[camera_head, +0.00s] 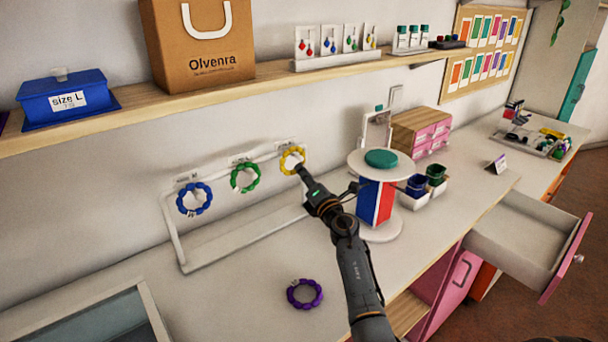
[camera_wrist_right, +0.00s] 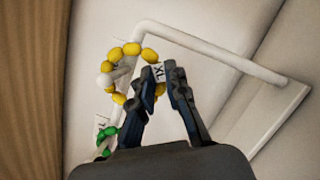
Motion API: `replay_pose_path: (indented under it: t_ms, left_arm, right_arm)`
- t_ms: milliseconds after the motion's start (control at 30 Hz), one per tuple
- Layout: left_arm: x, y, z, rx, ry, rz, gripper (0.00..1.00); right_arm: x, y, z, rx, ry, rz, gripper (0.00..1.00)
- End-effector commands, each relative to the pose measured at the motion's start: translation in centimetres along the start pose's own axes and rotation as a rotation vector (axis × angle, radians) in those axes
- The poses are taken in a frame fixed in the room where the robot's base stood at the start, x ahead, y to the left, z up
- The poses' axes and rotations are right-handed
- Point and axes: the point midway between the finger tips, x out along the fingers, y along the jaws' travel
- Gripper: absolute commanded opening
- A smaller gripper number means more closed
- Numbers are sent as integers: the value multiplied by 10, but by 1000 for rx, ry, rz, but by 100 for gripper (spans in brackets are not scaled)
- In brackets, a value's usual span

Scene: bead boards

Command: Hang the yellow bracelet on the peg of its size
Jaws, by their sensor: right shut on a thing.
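The yellow bracelet (camera_head: 292,160) is at the right end of the white rack (camera_head: 172,235), in front of the right-hand peg. In the right wrist view the yellow bracelet (camera_wrist_right: 131,49) appears to be around the white peg, whose round tip (camera_wrist_right: 103,81) shows at the ring's left side. The label above this peg is too small to read. My left gripper is out of view.
A blue bracelet (camera_head: 194,198) hangs at the left peg and a green bracelet (camera_head: 244,177) at the middle one. A purple bracelet (camera_head: 304,294) lies on the table. A round white stand (camera_head: 381,165) is close right of my right gripper. A drawer (camera_head: 520,235) is open at right.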

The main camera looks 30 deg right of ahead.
Motion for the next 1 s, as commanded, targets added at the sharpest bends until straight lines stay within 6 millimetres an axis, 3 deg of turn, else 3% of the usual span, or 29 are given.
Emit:
replay_pose_path:
  t_ms: [67,100,200,233,533,667,1000]
  left_arm:
    - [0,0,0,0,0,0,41]
    - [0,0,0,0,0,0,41]
    - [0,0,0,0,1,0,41]
    - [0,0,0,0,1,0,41]
    - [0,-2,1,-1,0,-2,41]
    - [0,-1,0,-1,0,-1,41]
    - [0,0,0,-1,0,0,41]
  right_arm:
    - [0,0,0,0,0,0,0]
    - [0,0,0,0,0,0,18]
    - [0,0,0,0,0,0,38]
    - [0,0,0,0,0,0,40]
    - [-1,0,0,-1,0,-1,40]
    - [-12,-1,-1,-3,1,-2,40]
    - [-79,-1,-1,0,1,-2,40]
